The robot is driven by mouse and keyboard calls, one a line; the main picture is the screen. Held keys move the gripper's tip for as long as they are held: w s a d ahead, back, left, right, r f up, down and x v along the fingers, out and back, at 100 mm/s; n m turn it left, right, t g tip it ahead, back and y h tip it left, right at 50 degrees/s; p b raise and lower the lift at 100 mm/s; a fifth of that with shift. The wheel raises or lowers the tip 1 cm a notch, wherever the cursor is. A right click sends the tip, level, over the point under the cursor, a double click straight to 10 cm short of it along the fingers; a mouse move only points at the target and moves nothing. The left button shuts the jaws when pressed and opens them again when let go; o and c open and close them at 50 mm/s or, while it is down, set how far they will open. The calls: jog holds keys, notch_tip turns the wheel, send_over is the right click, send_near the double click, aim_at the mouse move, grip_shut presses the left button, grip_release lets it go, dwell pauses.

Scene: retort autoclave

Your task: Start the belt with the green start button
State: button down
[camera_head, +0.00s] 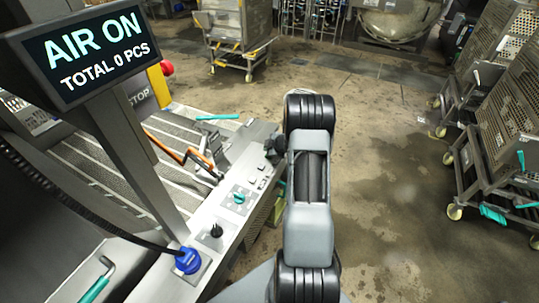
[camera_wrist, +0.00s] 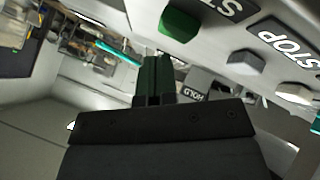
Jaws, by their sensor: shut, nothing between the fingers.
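In the wrist view, a green button (camera_wrist: 180,24) sits on a pale panel (camera_wrist: 130,12) at the top, beside a black label that is cut off after "ST". My gripper (camera_wrist: 153,60) is shut and empty. Its dark fingertips appear just below and left of the green button in the picture; I cannot tell whether they touch it. In the head view, my gripper (camera_head: 272,156) is a dark shape over the far part of the control panel (camera_head: 222,208), left of my arm. The green button cannot be made out there.
In the wrist view, a grey button (camera_wrist: 245,62) stands near the STOP label (camera_wrist: 286,42), with another pale button (camera_wrist: 298,92) and a HOLD label (camera_wrist: 193,94). A display (camera_head: 88,50) reads "AIR ON, TOTAL 0 PCS". A teal knob (camera_head: 239,197) and black lever (camera_head: 216,231) protrude.

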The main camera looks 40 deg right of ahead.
jog(key=shift+f, duration=0.15)
dwell(0.5)
jog(key=shift+f, duration=0.25)
